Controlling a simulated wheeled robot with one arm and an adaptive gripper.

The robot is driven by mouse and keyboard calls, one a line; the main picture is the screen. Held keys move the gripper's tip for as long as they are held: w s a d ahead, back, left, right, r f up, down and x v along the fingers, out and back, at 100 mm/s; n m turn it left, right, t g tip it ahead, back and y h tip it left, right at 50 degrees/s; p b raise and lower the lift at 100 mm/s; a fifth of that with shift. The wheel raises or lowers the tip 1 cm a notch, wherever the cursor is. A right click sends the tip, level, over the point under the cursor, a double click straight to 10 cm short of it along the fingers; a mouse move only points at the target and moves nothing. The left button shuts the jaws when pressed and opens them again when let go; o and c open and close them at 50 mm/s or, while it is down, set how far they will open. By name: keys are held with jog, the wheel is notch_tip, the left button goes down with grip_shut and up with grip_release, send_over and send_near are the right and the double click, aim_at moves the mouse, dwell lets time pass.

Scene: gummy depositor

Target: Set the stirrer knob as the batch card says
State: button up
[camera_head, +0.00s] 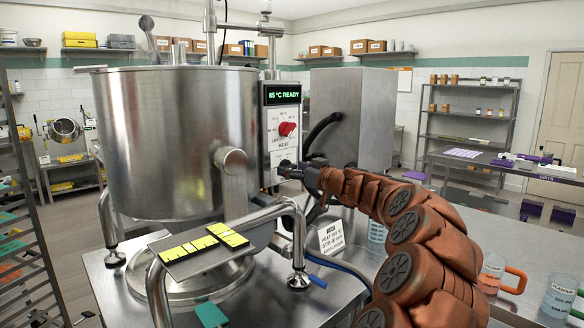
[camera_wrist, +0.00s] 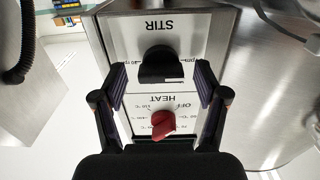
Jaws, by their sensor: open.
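The black stirrer knob (camera_wrist: 160,66) sits under the upside-down STIR label in the wrist view. My gripper (camera_wrist: 160,82) is open, its fingertips on either side of the knob's lower part with gaps; contact is not visible. The knob's pointer and most of its scale are hidden or too small to read. In the head view my gripper (camera_head: 287,170) is at the lower control panel (camera_head: 281,110) and hides the stirrer knob. The batch card (camera_head: 331,238) stands on the bench; it has heat and stir lines, but its small figures are hard to read.
The red HEAT knob (camera_wrist: 162,123) lies between my fingers, close to the black knob; it also shows in the head view (camera_head: 287,129). The steel kettle (camera_head: 175,140) stands left of the panel, a grey cabinet (camera_head: 350,115) behind right.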

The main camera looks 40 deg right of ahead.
jog(key=shift+w, duration=0.15)
jog(key=shift+a, duration=0.1)
jog(key=c, duration=1.2)
